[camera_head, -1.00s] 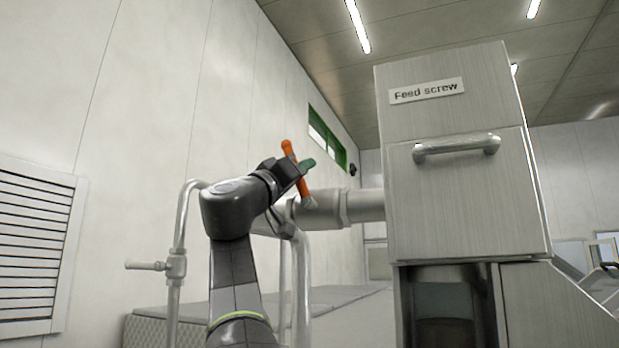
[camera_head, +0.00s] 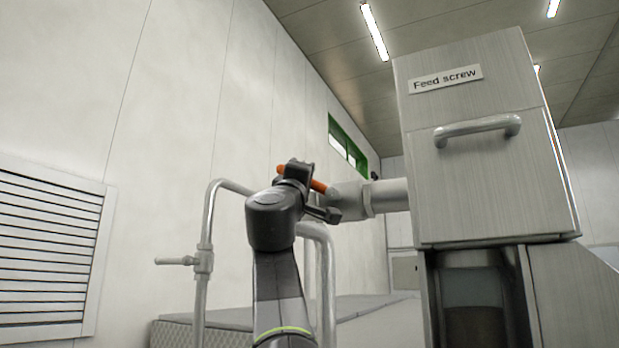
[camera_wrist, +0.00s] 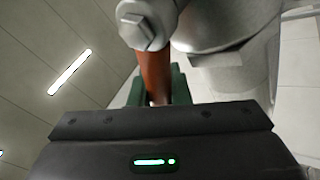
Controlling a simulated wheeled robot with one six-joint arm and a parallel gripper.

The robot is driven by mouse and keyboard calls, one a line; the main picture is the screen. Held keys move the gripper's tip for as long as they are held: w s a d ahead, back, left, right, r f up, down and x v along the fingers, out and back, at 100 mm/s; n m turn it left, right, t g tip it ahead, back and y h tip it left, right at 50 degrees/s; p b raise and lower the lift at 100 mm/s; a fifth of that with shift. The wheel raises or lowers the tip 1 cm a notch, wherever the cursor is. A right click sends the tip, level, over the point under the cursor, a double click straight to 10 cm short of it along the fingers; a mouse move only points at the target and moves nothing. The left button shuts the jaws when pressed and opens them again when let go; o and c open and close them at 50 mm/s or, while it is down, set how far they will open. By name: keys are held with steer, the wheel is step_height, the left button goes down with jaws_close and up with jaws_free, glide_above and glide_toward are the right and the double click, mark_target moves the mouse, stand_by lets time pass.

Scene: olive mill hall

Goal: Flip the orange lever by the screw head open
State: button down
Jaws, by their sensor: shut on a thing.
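The orange lever (camera_head: 318,186) sits on the grey pipe (camera_head: 385,196) that runs left from the feed screw head (camera_head: 482,150). In the head view it lies close to level, tilted slightly, with its far end by the valve body. My gripper (camera_head: 305,190) is at the lever and hides part of it. In the wrist view the lever (camera_wrist: 155,72) runs from a bolted hub (camera_wrist: 148,24) down between the green fingertips of my gripper (camera_wrist: 158,90), which are shut on it.
A thin standing pipe with a side tap (camera_head: 203,262) rises left of my arm. The steel housing with a bar handle (camera_head: 478,130) stands close on the right. A louvred vent (camera_head: 48,250) is on the left wall.

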steer(key=shift+f, duration=0.1)
stand_by(0.4)
steer(key=c, duration=1.5)
jaws_free()
steer(key=shift+o, duration=0.8)
steer(key=shift+s, duration=0.1)
